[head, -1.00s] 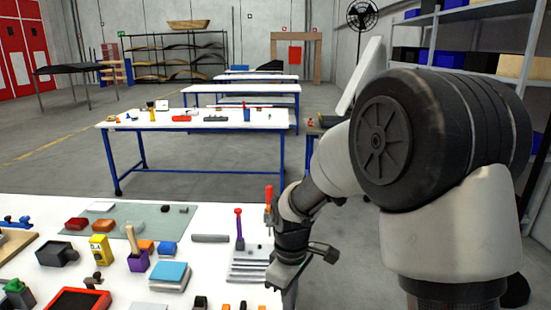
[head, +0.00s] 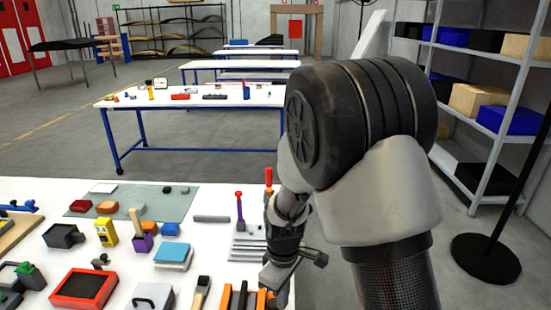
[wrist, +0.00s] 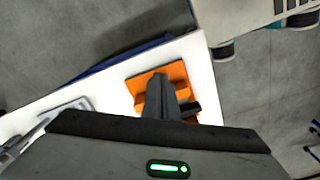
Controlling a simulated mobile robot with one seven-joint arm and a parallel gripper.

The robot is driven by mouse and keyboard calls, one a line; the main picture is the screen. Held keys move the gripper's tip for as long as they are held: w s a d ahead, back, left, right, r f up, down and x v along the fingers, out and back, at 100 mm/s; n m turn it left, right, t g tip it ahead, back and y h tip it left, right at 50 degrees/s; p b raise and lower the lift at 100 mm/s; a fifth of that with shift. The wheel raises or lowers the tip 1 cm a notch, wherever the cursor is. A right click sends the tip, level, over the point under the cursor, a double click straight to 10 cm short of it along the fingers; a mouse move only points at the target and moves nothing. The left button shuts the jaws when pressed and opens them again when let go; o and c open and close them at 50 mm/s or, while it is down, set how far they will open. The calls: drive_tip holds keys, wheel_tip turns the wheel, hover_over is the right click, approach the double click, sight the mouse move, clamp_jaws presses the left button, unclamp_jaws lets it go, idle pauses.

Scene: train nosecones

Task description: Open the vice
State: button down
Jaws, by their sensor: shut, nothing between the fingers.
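My gripper (wrist: 160,90) points down at the right end of the white table, its fingers shut and empty. In the wrist view it is over an orange piece (wrist: 143,88), and a small dark part shows beside the fingers. Whether they touch cannot be told. In the head view the wrist hides part of this spot. No vice can be made out for certain. A dark grey block-like tool (head: 62,236) on the left of the table and a dark item with a green piece (head: 30,275) at the front left could be one.
The white table (head: 215,186) is crowded with small objects: a yellow box (head: 105,232), a blue block (head: 173,256), a red-rimmed tray (head: 84,288) and a purple-handled tool (head: 239,210). Storage shelves (head: 490,100) and a black stand base (head: 485,258) are on the right.

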drive_tip(key=shift+f+b, duration=0.65)
drive_tip(key=shift+f, duration=0.7)
drive_tip(key=shift+w+a, duration=0.1)
drive_tip(key=shift+a, duration=0.05)
drive_tip(key=shift+w+b, duration=0.3)
drive_tip(key=shift+b, duration=0.05)
drive_tip(key=shift+w+d+r, duration=0.15)
drive_tip(key=shift+w+d, duration=0.05)
drive_tip(key=shift+w, duration=0.05)
drive_tip(key=shift+s+d, duration=0.1)
drive_tip(key=shift+d, duration=0.2)
drive_tip(key=r+p, duration=0.2)
drive_tip(key=r, duration=0.1)
drive_tip(key=r+p, duration=0.1)
drive_tip(key=r, duration=0.1)
drive_tip(key=shift+s+d+r+p, duration=0.15)
drive_tip(key=shift+s+r+p, duration=0.05)
drive_tip(key=shift+r+p, duration=0.2)
